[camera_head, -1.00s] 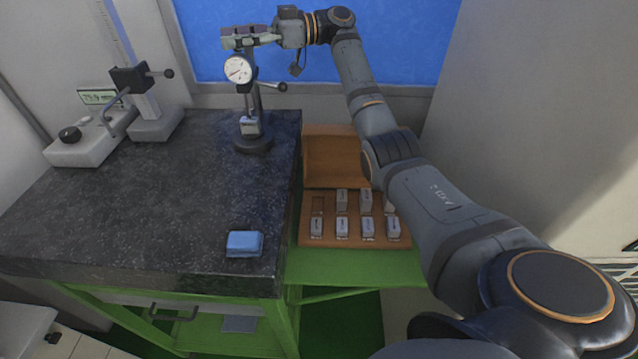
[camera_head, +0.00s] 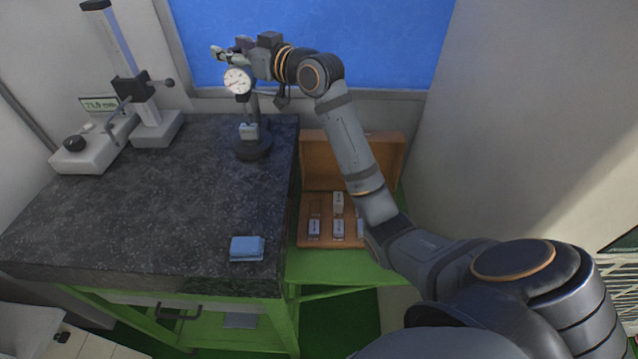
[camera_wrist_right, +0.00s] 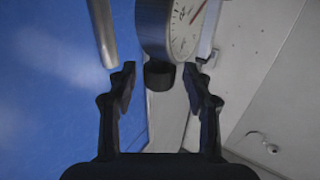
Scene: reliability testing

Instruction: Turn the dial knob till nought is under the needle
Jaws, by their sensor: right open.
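The dial gauge (camera_head: 238,81) has a round white face with a needle and hangs on a dark stand (camera_head: 252,146) at the back of the granite table. In the right wrist view the dial (camera_wrist_right: 182,30) is cut off by the top edge, and a black knob (camera_wrist_right: 159,75) on its rim lies between my fingertips. My right gripper (camera_head: 220,53) is open, beside and slightly above the dial; in the wrist view its two fingers (camera_wrist_right: 158,85) stand apart, with gaps visible to the knob. The needle's exact reading is too small to tell. My left gripper is not in view.
A height gauge (camera_head: 85,158) with a digital readout stands at the back left. A folded blue cloth (camera_head: 247,248) lies near the granite table's (camera_head: 130,225) front edge. A wooden case (camera_head: 312,160) of gauge blocks sits right of it, partly behind my right arm.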

